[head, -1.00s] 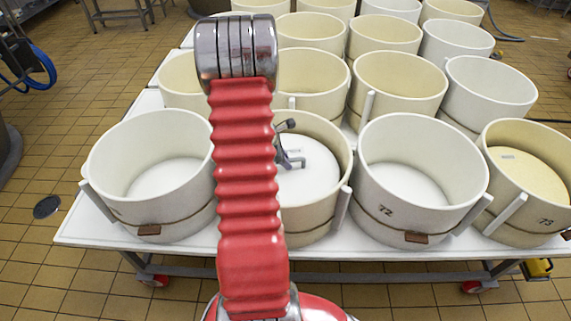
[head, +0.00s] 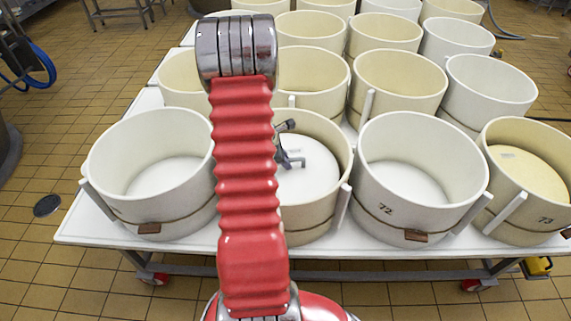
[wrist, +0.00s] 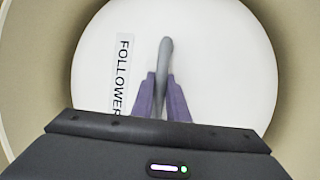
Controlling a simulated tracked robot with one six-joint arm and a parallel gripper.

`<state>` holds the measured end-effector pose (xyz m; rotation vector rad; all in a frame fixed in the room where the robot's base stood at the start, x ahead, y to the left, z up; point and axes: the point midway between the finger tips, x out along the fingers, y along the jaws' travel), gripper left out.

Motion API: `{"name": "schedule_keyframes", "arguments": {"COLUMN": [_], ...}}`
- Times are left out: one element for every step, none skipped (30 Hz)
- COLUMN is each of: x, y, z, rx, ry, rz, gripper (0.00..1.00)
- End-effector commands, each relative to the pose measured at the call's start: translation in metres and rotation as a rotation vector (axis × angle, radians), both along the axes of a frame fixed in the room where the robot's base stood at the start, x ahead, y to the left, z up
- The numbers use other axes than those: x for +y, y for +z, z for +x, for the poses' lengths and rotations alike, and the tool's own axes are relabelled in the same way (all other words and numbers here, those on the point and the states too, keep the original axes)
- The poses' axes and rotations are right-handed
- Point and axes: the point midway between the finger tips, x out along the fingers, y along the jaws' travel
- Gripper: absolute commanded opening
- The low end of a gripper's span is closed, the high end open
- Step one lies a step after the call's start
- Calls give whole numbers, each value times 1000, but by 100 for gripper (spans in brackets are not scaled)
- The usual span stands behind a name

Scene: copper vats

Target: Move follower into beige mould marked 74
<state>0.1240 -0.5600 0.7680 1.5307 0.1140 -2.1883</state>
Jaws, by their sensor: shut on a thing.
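The follower (wrist: 225,70) is a white disc with a FOLLOWER label and a grey handle (wrist: 165,52). In the wrist view my gripper (wrist: 161,80) has its two purple fingers shut on this handle. In the head view the follower (head: 318,180) lies inside a cream mould (head: 325,215) in the front row, partly hidden behind my red arm. The gripper is mostly hidden there too. No mark 74 is readable. The marks 72 and 73 show on the white mould (head: 420,195) and the yellowish mould (head: 520,215) to the right.
An empty white mould (head: 110,190) stands at the front left. Several more moulds stand close together behind on white wheeled tables (head: 90,225). The mould walls stand close around the gripper. Tiled floor (head: 40,270) is open at the left and front.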

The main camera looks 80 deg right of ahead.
Motion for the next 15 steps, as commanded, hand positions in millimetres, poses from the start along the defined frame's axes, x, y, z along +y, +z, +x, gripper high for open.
{"name": "schedule_keyframes", "arguments": {"x": [-1,-1,-1,-1,-1,-1,-1,-1,-1,-2,-1,-1,-1,-1,-1], "y": [1,1,1,0,0,0,-1,-1,-1,-1,-1,-1,-1,-1,-1], "z": [0,0,0,0,0,0,0,0,1,0,1,0,1,1,1], "rx": [0,0,0,0,0,0,0,0,-1,-1,-1,-1,-1,-1,-1], "ry": [0,0,0,0,0,0,0,0,0,0,0,0,0,0,0], "rz": [-3,-3,-3,-3,-3,-3,-3,-3,-4,-4,-4,-4,-4,-4,-4], "gripper": [0,0,0,0,0,0,0,0,0,0,0,0,0,0,14]}}
